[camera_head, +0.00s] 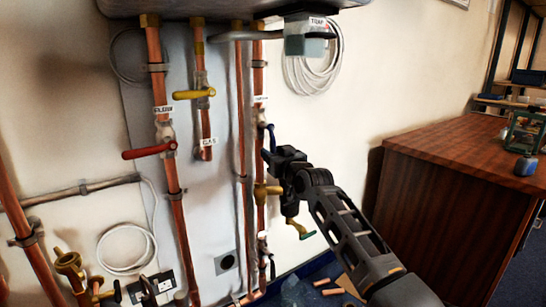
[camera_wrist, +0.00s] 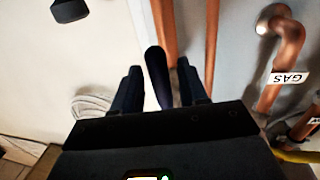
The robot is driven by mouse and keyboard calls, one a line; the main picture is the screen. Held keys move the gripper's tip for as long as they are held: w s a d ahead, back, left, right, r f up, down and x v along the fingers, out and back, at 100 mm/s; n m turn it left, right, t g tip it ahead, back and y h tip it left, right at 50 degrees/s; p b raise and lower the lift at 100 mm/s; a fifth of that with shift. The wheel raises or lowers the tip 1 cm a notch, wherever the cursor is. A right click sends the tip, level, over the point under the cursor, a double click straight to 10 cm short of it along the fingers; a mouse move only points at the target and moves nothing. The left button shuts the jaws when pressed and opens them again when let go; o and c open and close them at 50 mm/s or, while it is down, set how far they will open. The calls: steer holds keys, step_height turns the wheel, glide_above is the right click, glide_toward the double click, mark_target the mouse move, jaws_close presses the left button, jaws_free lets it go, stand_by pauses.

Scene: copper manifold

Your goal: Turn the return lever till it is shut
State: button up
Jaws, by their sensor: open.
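The return lever is a dark blue handle (camera_head: 270,132) on the rightmost copper pipe, below a small white label (camera_head: 260,99) too small to read surely. It hangs down along the pipe from its valve (camera_head: 261,117). My gripper (camera_head: 268,156) is at the lever's lower end, beside the pipe. In the wrist view, a dark bar that looks like this lever (camera_wrist: 157,78) stands between the two fingers of my gripper (camera_wrist: 158,74). The fingers are apart, with a gap showing on each side of the bar. The lever's lower end is hidden in the head view.
A red lever (camera_head: 149,151) and a yellow gas lever (camera_head: 194,94) stick out sideways on pipes to the left. A brass valve with a green-yellow handle (camera_head: 301,229) hangs below my gripper. A wooden cabinet (camera_head: 455,165) stands right. A boiler-like casing (camera_head: 215,8) hangs above.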

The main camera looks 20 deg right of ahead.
steer(key=shift+w, duration=0.4)
jaws_close()
stand_by(0.4)
